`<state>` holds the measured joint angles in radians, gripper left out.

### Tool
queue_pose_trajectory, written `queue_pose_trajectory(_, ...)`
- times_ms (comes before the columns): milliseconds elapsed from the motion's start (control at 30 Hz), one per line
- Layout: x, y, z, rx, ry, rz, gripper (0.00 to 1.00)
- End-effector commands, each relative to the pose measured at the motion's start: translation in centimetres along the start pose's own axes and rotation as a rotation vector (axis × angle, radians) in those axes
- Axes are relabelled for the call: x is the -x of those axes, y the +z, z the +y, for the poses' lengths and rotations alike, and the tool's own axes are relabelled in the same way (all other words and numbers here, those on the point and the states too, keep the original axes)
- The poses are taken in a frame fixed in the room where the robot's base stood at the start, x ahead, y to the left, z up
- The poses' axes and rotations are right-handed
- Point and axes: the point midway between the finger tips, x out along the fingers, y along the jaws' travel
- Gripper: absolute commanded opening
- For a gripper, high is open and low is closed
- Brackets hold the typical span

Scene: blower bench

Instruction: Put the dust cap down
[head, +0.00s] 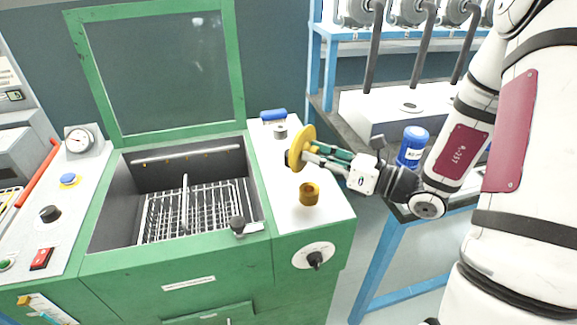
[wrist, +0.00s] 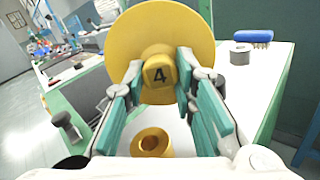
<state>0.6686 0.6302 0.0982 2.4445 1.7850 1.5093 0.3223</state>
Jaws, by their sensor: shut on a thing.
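The dust cap is a yellow disc with a square knob marked 4 (wrist: 160,28); it also shows edge-on in the head view (head: 303,142). My gripper (head: 312,152) is shut on its knob and holds it above the white right-hand top of the green machine. In the wrist view, my gripper's teal fingers (wrist: 160,92) stand on either side of the knob. The disc faces away from the wrist, tilted upright. A yellow-brown ring-shaped piece with a hole (head: 309,194) sits on the white top below the gripper; it also shows in the wrist view (wrist: 151,142).
The white top (head: 325,214) has free room around the ring. A small grey cylinder (head: 280,132) and a blue-handled brush (head: 273,116) stand at its back. The open basin with a wire rack (head: 205,205) lies left. A blue bottle (head: 412,148) stands right.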

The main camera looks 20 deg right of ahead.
Motion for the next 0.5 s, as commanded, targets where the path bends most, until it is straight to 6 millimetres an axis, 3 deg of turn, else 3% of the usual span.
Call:
queue_pose_trajectory(233, -0.8, 0.1, -0.7, -0.001, 0.023, 0.016, 0.00)
queue_pose_trajectory(500, -5.7, 0.5, -4.8, 0.000, 0.023, 0.014, 0.00)
